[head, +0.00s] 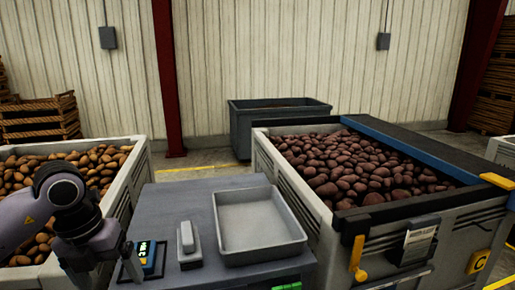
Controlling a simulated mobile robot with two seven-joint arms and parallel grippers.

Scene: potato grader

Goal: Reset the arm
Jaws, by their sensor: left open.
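My left arm comes in from the left, over the front of the left potato crate (140,185). My left gripper (128,268) is open at the left front edge of the grey table (180,200), beside a small device with a lit display (152,258). I see nothing held in it, though its fingertips are small and partly hidden by the gripper's body. My right gripper is not in view.
A grey handled block (188,243) and an empty metal tray (262,228) are on the table. A large crate of dark red potatoes (300,195) stands at the right. A dark bin (240,132) stands behind. The table's back left is clear.

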